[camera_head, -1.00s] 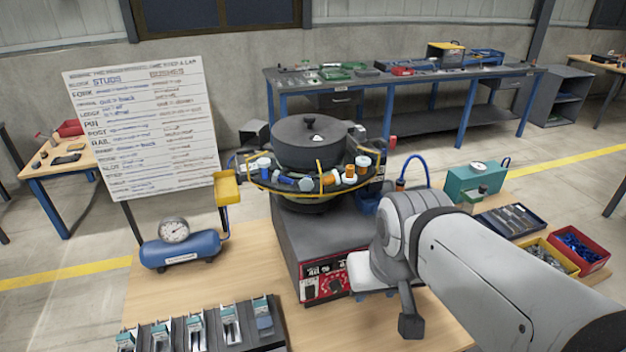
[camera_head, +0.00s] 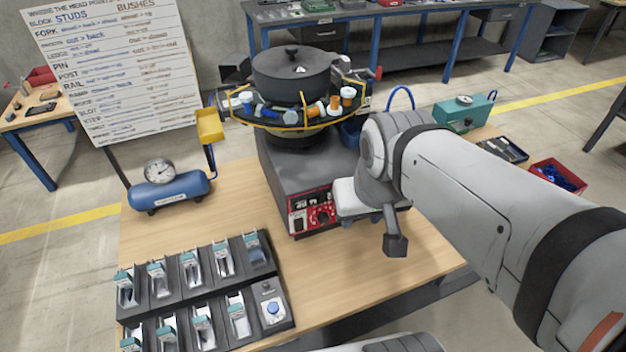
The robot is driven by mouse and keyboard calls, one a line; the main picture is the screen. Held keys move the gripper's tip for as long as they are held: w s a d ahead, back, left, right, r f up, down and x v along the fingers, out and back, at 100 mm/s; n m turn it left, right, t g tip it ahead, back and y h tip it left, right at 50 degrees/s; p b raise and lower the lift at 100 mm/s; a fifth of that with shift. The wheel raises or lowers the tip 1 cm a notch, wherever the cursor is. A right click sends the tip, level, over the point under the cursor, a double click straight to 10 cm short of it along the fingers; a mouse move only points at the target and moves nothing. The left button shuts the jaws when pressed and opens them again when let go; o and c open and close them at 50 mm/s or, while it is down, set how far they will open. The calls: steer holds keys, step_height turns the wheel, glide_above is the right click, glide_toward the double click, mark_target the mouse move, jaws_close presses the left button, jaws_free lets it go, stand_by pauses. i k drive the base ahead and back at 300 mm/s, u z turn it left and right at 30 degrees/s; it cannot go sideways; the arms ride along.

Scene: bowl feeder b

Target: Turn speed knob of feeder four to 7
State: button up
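The bowl feeder (camera_head: 285,160) stands on the wooden table, a dark box under a round bowl with a black lid. Its red control panel (camera_head: 298,222) faces me at the lower front. A round red knob (camera_head: 321,215) sits on the panel's right half; its pointer and scale are too small to read. I cannot read a feeder number. My gripper (camera_head: 350,200) is at the end of my grey arm, just right of the panel. Its fingers cannot be made out clearly, and I cannot tell whether it touches the knob.
A blue air tank (camera_head: 170,192) with a gauge stands left of the feeder. A black rack (camera_head: 262,290) of several slots lies at the front left. A teal box (camera_head: 465,112) and a red bin (camera_head: 558,178) are at the right. Bare tabletop lies before the panel.

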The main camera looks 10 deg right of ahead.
mark_target(323, 218)
steer(key=u, duration=0.05)
steer(key=k, duration=0.55)
steer(key=z, duration=2.45)
steer(key=k, duration=1.5)
steer(key=u, duration=1.2)
steer(key=i, duration=1)
steer(key=u, duration=0.05)
